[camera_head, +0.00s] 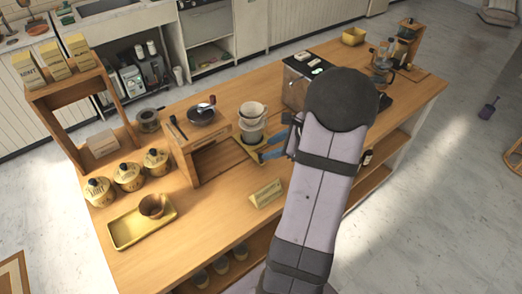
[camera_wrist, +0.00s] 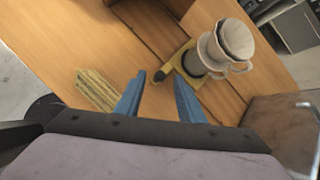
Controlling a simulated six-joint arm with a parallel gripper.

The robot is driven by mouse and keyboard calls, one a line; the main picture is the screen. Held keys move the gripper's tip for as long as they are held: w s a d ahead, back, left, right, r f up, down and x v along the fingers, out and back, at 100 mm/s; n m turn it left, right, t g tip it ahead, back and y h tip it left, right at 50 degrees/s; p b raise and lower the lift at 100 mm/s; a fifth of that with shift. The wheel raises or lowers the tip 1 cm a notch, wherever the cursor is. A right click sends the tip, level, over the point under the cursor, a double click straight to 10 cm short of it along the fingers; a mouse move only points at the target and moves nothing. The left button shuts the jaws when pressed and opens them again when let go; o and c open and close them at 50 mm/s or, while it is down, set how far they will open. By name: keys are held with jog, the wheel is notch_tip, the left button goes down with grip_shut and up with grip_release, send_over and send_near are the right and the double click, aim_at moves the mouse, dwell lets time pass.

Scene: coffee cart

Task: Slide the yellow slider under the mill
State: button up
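The yellow slider (camera_head: 262,149) lies on the wooden counter just right of the mill's stand, carrying a white dripper (camera_head: 252,109) on a grey server (camera_head: 250,132). In the wrist view the yellow slider (camera_wrist: 187,53) has a dark knob (camera_wrist: 159,76) at its near end. The mill (camera_head: 203,112) sits on a wooden stand (camera_head: 187,153) with an open space below. My gripper (camera_head: 265,147) is open, its blue fingers pointing at the slider's near end. In the wrist view the knob appears between the fingertips of my gripper (camera_wrist: 159,75); contact cannot be told.
A yellow sign (camera_head: 265,193) stands in front of the slider. Three yellow canisters (camera_head: 128,177) and a yellow tray (camera_head: 126,231) with a brown cup (camera_head: 152,206) are at the left. A dark machine (camera_head: 298,84) stands behind my arm. The wood under the stand looks clear.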

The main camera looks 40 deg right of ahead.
jog(key=shift+w+a+f+m+t+p, duration=0.15)
jog(key=shift+w+f+m+p, duration=0.2)
jog(key=shift+w+f+m, duration=0.75)
jog(key=shift+w+a+f+m+t+p, duration=0.1)
jog(key=shift+w+f+m+p, duration=0.4)
jog(key=shift+f, duration=1.05)
jog(key=shift+w+a+f+m+t+p, duration=0.15)
jog(key=shift+w+f+m+p, duration=0.1)
jog(key=shift+w+f+m, duration=0.9)
jog(key=shift+s+d+f+n, duration=0.1)
jog(key=shift+s+f+n, duration=0.1)
jog(key=shift+n, duration=0.05)
jog(key=shift+c, duration=0.5)
grip_shut()
